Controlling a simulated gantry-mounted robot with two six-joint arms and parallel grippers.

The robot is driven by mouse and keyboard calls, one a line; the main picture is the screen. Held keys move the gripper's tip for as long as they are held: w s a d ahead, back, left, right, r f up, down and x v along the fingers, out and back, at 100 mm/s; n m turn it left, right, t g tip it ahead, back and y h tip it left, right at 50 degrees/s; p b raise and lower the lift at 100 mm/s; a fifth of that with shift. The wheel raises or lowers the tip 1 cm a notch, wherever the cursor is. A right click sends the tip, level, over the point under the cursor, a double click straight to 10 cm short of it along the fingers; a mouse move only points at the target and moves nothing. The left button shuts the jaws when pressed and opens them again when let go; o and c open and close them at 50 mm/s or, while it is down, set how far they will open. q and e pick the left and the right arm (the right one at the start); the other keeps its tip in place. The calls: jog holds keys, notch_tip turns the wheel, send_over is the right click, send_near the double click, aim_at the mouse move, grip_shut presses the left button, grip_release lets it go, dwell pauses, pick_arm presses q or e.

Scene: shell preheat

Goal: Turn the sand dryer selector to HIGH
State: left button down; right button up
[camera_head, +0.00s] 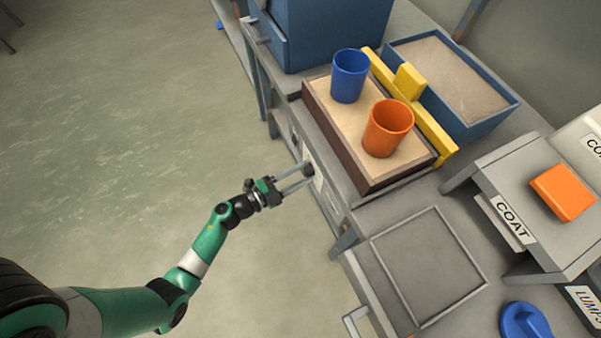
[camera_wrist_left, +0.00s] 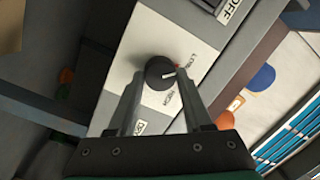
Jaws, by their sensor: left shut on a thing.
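The dark round selector knob (camera_wrist_left: 160,73) sits on a white label plate (camera_wrist_left: 190,32) on the front of the bench. My left gripper (camera_head: 301,176) has come in from the left, and its two fingers lie on either side of the knob, shut on it. In the left wrist view, the knob's white pointer line points right, between a word that looks like LOW above and one that looks like HIGH below. The small print is hard to read. In the head view the knob (camera_head: 308,168) is small and partly hidden by the fingertips. My right gripper is not in view.
Above the knob, a sand-filled tray (camera_head: 341,140) holds a blue cup (camera_head: 350,75) and an orange cup (camera_head: 388,128). A yellow bar (camera_head: 432,131) lies along its far edge. A COAT stand (camera_head: 550,240) with an orange block is at right. The floor at left is clear.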

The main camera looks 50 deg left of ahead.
pick_arm(q)
jog(key=shift+m, duration=0.3)
jog(key=m+b, duration=0.1)
jog(key=m, duration=0.2)
jog(key=shift+f+m+b, duration=0.15)
jog(key=shift+m+b, duration=0.15)
jog(key=m, duration=0.3)
jog(key=shift+m+t+b, duration=0.3)
jog(key=shift+m+b, duration=0.1)
jog(key=m+h, duration=0.1)
jog(key=m, duration=0.5)
jog(key=shift+a, duration=0.15)
jog(key=m+h, duration=0.1)
jog(key=m, duration=0.4)
jog(key=shift+w, duration=0.1)
jog(key=shift+m, duration=0.3)
jog(key=shift+c, duration=1.6)
grip_release()
